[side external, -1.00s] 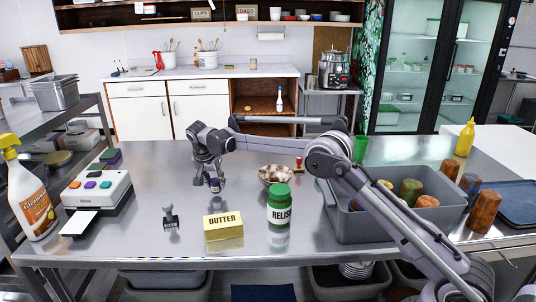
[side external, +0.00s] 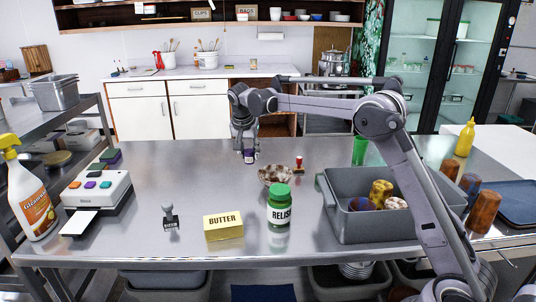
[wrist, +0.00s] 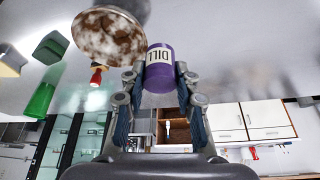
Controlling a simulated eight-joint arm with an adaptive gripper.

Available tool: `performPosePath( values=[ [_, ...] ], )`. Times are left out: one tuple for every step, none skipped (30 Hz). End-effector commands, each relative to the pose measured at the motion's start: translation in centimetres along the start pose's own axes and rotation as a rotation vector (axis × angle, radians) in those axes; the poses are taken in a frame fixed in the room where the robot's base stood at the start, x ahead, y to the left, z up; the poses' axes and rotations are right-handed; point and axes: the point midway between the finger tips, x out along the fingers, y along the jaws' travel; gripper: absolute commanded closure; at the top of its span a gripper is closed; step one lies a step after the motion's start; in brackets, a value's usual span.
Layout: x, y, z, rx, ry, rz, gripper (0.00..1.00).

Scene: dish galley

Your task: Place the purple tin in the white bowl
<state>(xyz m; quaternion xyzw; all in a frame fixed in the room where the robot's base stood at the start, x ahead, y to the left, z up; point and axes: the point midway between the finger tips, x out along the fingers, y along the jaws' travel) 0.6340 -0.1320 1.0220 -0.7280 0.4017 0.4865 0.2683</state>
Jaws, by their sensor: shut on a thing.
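The purple tin (side external: 249,157), labelled DILL in the wrist view (wrist: 160,70), is gripped between the fingers of my gripper (side external: 246,150). My gripper's fingers also show on both sides of the tin in the wrist view (wrist: 158,82). The tin appears to be held above the steel table, behind and left of the bowl in the side view. The bowl (side external: 274,176) is white with brown mottling and stands on the table. In the wrist view the bowl (wrist: 108,38) is beside the tin, up and to the left. The tin is not over the bowl.
A green-lidded relish jar (side external: 279,208) stands just in front of the bowl, and a butter block (side external: 223,226) is front left. A red-handled stamp (side external: 299,164) and green cup (side external: 360,150) are to the right, beside a grey bin (side external: 372,228).

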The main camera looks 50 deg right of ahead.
Motion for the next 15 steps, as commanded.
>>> performPosePath(
  values=[
    [0.0,0.0,0.0,0.0,0.0,0.0,1.0],
    [0.0,0.0,0.0,0.0,0.0,0.0,1.0],
    [0.0,0.0,0.0,0.0,0.0,0.0,1.0],
    [0.0,0.0,0.0,0.0,0.0,0.0,1.0],
    [0.0,0.0,0.0,0.0,0.0,0.0,1.0],
    [0.0,0.0,0.0,0.0,0.0,0.0,1.0],
    [0.0,0.0,0.0,0.0,0.0,0.0,1.0],
    [0.0,0.0,0.0,0.002,0.0,0.001,1.0],
    [0.0,0.1,-0.1,0.01,-0.001,0.004,1.0],
    [-0.1,0.2,-0.2,0.02,-0.002,0.008,1.0],
    [-0.1,0.4,-0.4,0.036,-0.003,0.014,1.0],
    [-0.1,0.8,-0.6,0.066,-0.006,0.026,1.0],
    [-0.2,1.1,-0.9,0.096,-0.009,0.039,1.0],
    [-0.2,1.5,-1.1,0.13,-0.012,0.052,1.0],
    [-0.3,2.1,-1.6,0.181,-0.015,0.073,1.0]
  ],
)
